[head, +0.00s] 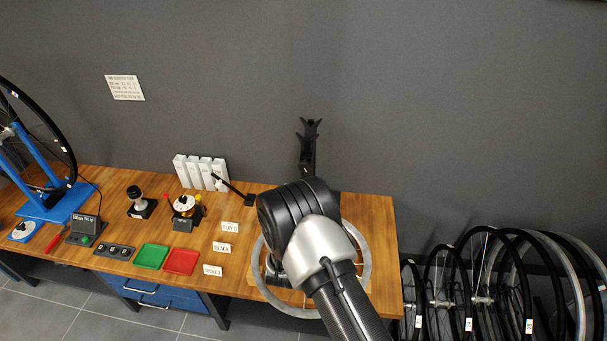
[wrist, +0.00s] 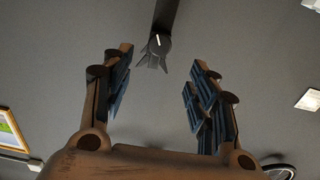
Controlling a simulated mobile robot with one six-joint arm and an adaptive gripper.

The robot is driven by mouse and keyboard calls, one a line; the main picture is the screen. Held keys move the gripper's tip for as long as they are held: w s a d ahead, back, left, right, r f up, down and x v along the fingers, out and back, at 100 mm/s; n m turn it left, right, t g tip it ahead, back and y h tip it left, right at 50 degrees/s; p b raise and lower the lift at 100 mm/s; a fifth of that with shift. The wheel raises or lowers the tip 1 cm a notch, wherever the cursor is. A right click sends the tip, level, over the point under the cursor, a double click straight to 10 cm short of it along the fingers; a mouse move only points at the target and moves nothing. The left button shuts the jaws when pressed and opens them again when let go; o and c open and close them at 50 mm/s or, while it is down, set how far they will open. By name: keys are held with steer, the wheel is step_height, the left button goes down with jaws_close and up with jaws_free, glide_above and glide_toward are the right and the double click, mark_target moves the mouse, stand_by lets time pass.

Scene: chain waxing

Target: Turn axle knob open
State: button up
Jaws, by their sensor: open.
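No part is clearly labelled as the axle knob, and I cannot tell for sure which one it is. A small blue unit with a pale dial and dark knob (head: 23,230) sits at the bench's left end. Beside it a wheel (head: 62,135) stands upright in a blue stand (head: 52,208). My gripper's open, empty fingers show in the wrist view (wrist: 160,95), pointing towards a grey wall. A black pronged fixture (wrist: 156,48) appears beyond them.
A bare rim (head: 363,262) lies on the wooden bench (head: 375,212), partly under my arm. A black pronged fixture (head: 308,145) rises behind it. Green (head: 151,256) and red (head: 181,261) trays lie mid-bench. Several wheels (head: 480,295) stand at right.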

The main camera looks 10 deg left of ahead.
mark_target(304, 168)
steer(key=w+b, duration=0.3)
steer(key=w, duration=0.8)
steer(key=shift+w+d, duration=0.15)
steer(key=shift+c, duration=0.4)
steer(key=c, duration=1)
